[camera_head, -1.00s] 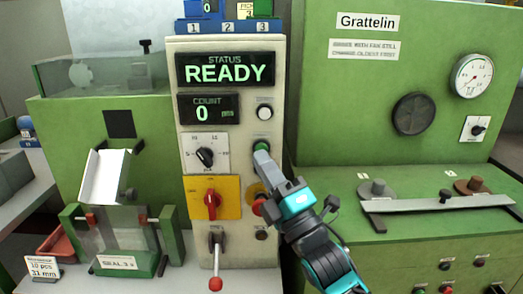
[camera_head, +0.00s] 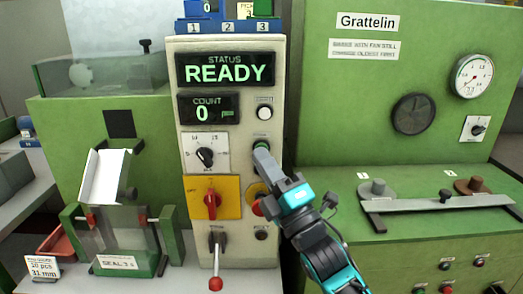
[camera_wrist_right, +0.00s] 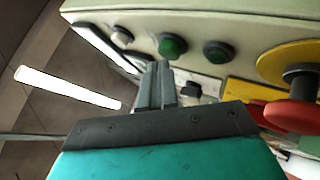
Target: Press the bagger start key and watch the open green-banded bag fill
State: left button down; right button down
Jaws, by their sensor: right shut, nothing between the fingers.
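The bagger's pale control column shows STATUS READY on its display (camera_head: 225,69) and COUNT 0 below. A round green key (camera_head: 262,142) sits on its right side; in the right wrist view a green key (camera_wrist_right: 172,45) shows just beyond my fingertips. My right gripper (camera_head: 261,151) is shut and empty, its tips just below the key in the head view. The wrist view shows the gripper (camera_wrist_right: 156,74) too; a small gap appears, but contact is hard to judge. A clear bag (camera_head: 122,228) with a green lower band hangs below a white chute (camera_head: 103,177). My left gripper is out of view.
A white button (camera_head: 264,112) is above the green key. A red mushroom knob (camera_head: 257,208) on yellow lies close beneath my gripper. A red rotary switch (camera_head: 211,202) and red-tipped lever (camera_head: 215,283) are left of it. A green bench (camera_head: 420,222) stands at right.

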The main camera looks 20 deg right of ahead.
jog(key=shift+w+d, duration=0.1)
jog(key=shift+w, duration=0.2)
dwell(0.5)
jog(key=shift+s+a, duration=0.2)
jog(key=shift+s, duration=0.6)
jog(key=shift+s+p, duration=0.1)
jog(key=shift+p, duration=0.2)
jog(key=s, duration=0.2)
jog(key=s+a+p, duration=0.1)
jog(key=s, duration=0.1)
jog(key=shift+s+a, duration=0.2)
jog(key=shift+s, duration=0.1)
